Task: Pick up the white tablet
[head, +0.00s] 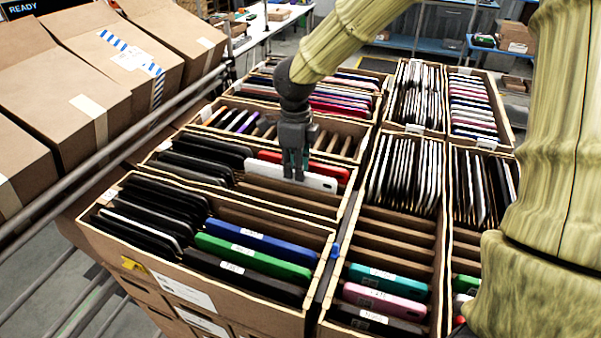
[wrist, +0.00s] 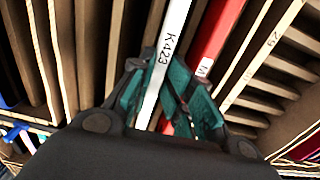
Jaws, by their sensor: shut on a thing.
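The white tablet (head: 289,175) stands on edge in a slot of a carton in the middle left of the head view. In the wrist view the white tablet (wrist: 173,35) carries the marking K423 on its edge. My gripper (head: 294,172) reaches down onto it from above. In the wrist view my gripper's green fingers (wrist: 165,100) lie one on each side of the white edge, shut on it. The tablet's lower part is hidden in the carton.
A red tablet (wrist: 213,38) stands close beside the white one. Black tablets (head: 200,155) fill slots to the left. Empty slots lie in front. A carton with blue (head: 250,240) and green (head: 245,256) tablets is nearer. Cardboard dividers and walls surround the gripper.

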